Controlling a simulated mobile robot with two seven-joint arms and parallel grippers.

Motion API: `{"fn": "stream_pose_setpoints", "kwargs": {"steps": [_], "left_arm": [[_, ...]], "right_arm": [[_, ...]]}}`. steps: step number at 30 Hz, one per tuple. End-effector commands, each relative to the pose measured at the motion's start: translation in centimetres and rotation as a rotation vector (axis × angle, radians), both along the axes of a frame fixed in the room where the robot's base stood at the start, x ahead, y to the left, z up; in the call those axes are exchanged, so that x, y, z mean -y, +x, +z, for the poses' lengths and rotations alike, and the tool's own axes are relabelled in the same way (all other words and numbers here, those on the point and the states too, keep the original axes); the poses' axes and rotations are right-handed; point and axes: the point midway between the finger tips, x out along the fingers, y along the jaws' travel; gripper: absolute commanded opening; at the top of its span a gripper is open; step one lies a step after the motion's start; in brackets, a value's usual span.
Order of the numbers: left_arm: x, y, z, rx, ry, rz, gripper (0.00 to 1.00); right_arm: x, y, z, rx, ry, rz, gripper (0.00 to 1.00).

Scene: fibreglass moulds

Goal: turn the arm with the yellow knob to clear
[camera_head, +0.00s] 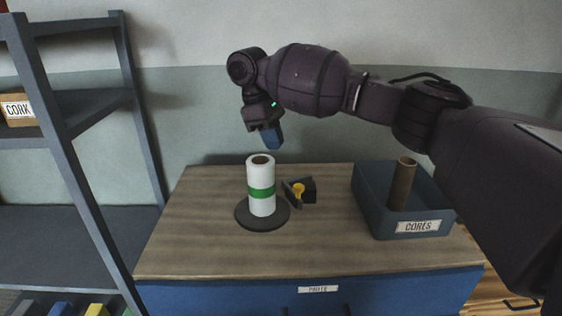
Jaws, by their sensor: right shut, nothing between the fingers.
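A dark holder (308,186) stands on the wooden table just right of a white roll. A yellow knob (298,189) shows at its front, on a small dark arm whose exact angle I cannot make out. The white roll (260,172) has a green band and stands upright on a dark round plate (243,216). My right gripper (272,136) points down, with blue fingers. It is shut and empty, above the roll and apart from both roll and knob. My left gripper is not in view.
A blue bin (371,212) labelled CORES stands at the table's right with a brown tube (402,184) in it. The table's (330,240) front and left areas are clear. A grey shelf (95,150) stands at the left, with a CORK box (16,109).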

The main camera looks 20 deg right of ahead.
Motion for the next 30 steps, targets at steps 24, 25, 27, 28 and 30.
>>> {"fn": "stream_pose_setpoints", "kwargs": {"steps": [24, 25, 27, 28, 30], "left_arm": [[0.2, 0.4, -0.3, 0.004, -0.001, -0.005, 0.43], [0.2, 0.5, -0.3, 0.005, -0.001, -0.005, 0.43], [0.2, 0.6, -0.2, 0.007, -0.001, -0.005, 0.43], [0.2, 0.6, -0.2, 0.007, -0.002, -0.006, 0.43], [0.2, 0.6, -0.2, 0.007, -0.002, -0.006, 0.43]], "right_arm": [[2.4, -1.8, -9.2, 0.0, 0.001, 0.003, 0.0], [2.4, -1.8, -9.2, 0.001, 0.001, 0.003, 0.0], [2.4, -1.8, -9.2, 0.001, 0.001, 0.003, 0.0], [2.4, -1.8, -9.2, 0.001, 0.001, 0.003, 0.0], [2.4, -1.8, -9.2, 0.001, 0.001, 0.003, 0.0]]}}
